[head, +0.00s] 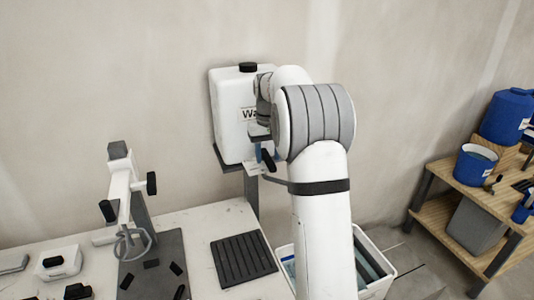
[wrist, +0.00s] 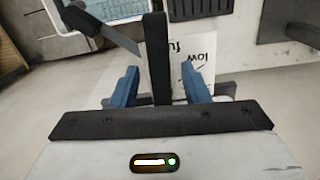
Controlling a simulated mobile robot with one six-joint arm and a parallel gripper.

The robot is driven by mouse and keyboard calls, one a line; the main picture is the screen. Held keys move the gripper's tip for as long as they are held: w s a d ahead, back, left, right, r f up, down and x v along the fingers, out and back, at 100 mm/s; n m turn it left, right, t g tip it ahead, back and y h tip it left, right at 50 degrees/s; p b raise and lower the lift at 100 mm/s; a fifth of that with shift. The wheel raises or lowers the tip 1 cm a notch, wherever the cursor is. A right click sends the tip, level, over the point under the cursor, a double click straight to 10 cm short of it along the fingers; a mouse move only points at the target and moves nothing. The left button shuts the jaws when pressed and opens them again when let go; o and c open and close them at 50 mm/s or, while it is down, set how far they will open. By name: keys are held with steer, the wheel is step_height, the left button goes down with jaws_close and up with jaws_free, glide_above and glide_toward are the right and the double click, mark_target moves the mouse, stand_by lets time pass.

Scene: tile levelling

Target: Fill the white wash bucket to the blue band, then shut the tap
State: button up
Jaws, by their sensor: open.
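A white water tank (head: 232,125) with a black cap stands on a bracket against the wall. Its black tap lever (head: 268,160) shows below it, and a long black bar, apparently this lever, shows in the wrist view (wrist: 157,50). My gripper (wrist: 158,85) is open, its two blue fingers on either side of the bar with gaps visible. In the head view my gripper (head: 264,152) is partly hidden by my arm. The white wash bucket (head: 393,279) stands on the floor, largely behind my arm. Its water level and blue band cannot be made out.
A white card (wrist: 185,50) with handwriting, including "low", lies beyond the fingers. A worktable (head: 205,222) with a black ribbed mat (head: 243,260) and a clamp-like stand (head: 120,190) is at left. A wooden shelf (head: 462,190) with blue containers stands at right.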

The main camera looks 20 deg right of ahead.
jaws_close()
stand_by(0.3)
